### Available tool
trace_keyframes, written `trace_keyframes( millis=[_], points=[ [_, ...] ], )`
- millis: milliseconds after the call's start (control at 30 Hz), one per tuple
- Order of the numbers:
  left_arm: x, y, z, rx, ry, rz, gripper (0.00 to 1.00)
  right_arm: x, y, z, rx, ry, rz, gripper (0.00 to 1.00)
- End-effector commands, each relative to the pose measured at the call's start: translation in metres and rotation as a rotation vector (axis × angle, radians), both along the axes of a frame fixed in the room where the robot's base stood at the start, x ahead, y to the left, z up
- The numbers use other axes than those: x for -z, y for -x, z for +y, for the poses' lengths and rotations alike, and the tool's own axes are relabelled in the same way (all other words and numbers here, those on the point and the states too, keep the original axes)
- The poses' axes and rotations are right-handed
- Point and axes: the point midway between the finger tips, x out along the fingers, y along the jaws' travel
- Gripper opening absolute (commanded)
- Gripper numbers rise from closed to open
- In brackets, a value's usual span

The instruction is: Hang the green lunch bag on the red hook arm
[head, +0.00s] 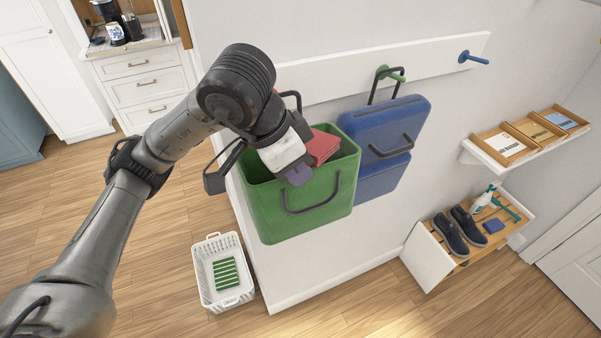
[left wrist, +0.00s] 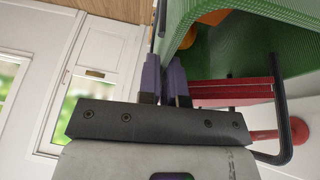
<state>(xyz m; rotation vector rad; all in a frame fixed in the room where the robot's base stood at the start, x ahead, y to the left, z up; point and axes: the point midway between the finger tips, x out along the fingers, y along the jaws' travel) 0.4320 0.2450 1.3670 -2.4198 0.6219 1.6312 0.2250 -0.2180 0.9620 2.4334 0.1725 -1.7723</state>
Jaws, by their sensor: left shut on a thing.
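The green lunch bag (head: 300,214) is upright and open-topped in front of the wall rail, left of the blue bag. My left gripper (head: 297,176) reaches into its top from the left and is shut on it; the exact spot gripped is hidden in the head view. The left wrist view shows its two purple fingers (left wrist: 165,88) beside the bag's green wall (left wrist: 275,35). A dark loop handle (left wrist: 286,146) passes close by the round-ended red hook arm (left wrist: 266,134). I cannot tell whether the loop bears on it. My right gripper is not in view.
A blue bag (head: 372,130) hangs from the green hook (head: 391,73). A blue hook (head: 473,58) is bare. A red item (head: 322,146) is in the green bag. A white basket (head: 207,276) stands on the floor. A tray shelf (head: 484,155) and shoe bench (head: 432,254) are at right.

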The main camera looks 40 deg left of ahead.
Motion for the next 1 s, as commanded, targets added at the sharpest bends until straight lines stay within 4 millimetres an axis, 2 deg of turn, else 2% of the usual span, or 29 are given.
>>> trace_keyframes(
  millis=[367, 500, 1000],
  points=[
    [0.0, -0.009, 0.019, -0.003, 0.001, -0.001, 0.0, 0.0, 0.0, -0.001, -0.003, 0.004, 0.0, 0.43],
    [0.007, -0.011, 0.024, -0.002, -0.001, -0.002, 0.0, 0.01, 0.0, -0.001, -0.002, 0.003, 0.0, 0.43],
    [0.013, -0.014, 0.03, -0.002, 0.001, -0.003, 0.0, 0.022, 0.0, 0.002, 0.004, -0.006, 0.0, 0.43]
  ],
)
